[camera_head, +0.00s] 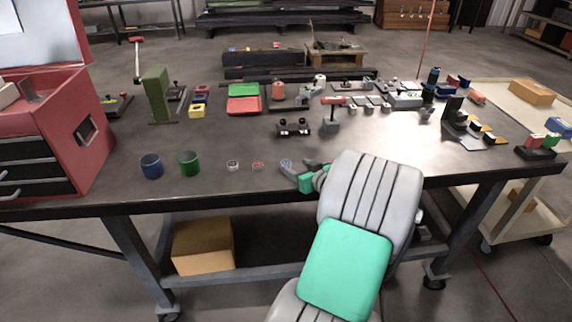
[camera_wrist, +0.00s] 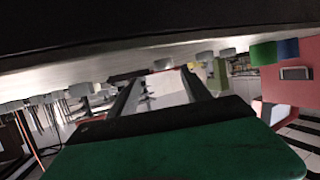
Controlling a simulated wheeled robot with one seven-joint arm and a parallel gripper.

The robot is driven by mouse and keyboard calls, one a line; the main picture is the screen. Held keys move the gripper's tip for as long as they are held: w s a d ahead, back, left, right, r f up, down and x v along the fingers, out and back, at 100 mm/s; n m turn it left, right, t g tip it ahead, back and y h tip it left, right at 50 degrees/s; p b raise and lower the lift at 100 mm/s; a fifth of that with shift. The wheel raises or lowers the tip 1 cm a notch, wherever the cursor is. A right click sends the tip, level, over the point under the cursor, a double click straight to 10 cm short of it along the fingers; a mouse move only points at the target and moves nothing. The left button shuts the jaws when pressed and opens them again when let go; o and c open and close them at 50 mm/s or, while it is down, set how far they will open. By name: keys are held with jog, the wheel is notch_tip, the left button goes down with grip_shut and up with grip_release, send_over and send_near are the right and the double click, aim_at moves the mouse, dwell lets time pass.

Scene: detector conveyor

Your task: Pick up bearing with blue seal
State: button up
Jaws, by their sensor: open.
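The bearing with blue seal (camera_head: 286,162) is a small ring lying near the front edge of the dark workbench (camera_head: 215,187), at the right end of a short row. Beside it to the left lie a bearing with a red seal (camera_head: 258,166) and a pale or dark-centred bearing (camera_head: 233,166). My gripper (camera_head: 297,167) is open at the bench's front edge, its fingers close to the blue-sealed bearing. Whether they touch it cannot be told. In the wrist view my gripper (camera_wrist: 162,76) shows two spread fingers with no clearly held object; I cannot pick out the blue-sealed bearing there.
A blue cup (camera_head: 151,166) and a green cup (camera_head: 189,163) stand left of the bearings. A red toolbox (camera_head: 92,125) fills the bench's left end. A black fixture (camera_head: 293,127) stands behind. Bench surface between is mostly clear.

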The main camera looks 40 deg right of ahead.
aim_at(286, 163)
jog(key=x, duration=0.2)
jog(key=a+p+x, duration=0.1)
jog(key=x, duration=0.1)
jog(key=shift+w+d, duration=0.1)
jog(key=shift+w, duration=0.2)
jog(key=shift+w+d+f, duration=0.15)
jog(key=shift+w+f, duration=0.05)
jog(key=shift+w, duration=0.05)
jog(key=shift+c, duration=0.6)
grip_shut()
